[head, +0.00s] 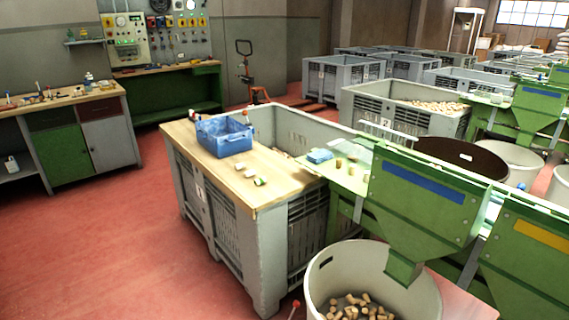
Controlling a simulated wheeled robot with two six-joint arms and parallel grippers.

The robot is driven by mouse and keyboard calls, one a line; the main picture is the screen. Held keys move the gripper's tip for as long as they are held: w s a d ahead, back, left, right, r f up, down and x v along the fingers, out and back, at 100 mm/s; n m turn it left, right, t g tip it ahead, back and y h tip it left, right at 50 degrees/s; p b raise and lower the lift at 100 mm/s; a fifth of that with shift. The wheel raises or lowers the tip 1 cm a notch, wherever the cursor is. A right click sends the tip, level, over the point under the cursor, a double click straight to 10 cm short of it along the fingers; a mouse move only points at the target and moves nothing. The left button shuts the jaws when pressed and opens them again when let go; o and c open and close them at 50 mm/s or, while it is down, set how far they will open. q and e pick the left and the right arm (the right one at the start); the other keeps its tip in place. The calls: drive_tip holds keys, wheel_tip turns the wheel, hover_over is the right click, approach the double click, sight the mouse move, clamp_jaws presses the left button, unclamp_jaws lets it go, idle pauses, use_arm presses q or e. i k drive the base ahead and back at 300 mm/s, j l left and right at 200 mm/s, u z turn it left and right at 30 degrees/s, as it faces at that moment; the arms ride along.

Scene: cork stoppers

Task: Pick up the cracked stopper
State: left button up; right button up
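No cracked stopper can be told apart at this distance. Three small pale pieces, perhaps stoppers, lie on the wooden board (200,160): one whitish (240,166), one pale (249,173), and one with a greenish part (261,181). A few tan stoppers (338,163) stand on the green sorting table (345,183) to the right. Several loose cork stoppers (355,305) lie in the pale round tub (318,285) at the bottom. Neither of my grippers is in view.
A blue crate (228,142) stands on the board, which rests across a grey slatted bin (265,240). Green hoppers (425,210) and a brown round tub (460,158) are at right. More grey bins (340,75) stand behind. Red floor (110,240) is clear at left.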

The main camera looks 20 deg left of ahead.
sight(237, 167)
drive_tip(key=i+j+z, duration=0.15)
drive_tip(key=j+z, duration=0.3)
drive_tip(key=j, duration=0.75)
drive_tip(key=j+z, duration=0.5)
drive_tip(key=j, duration=0.75)
drive_tip(key=k, duration=0.05)
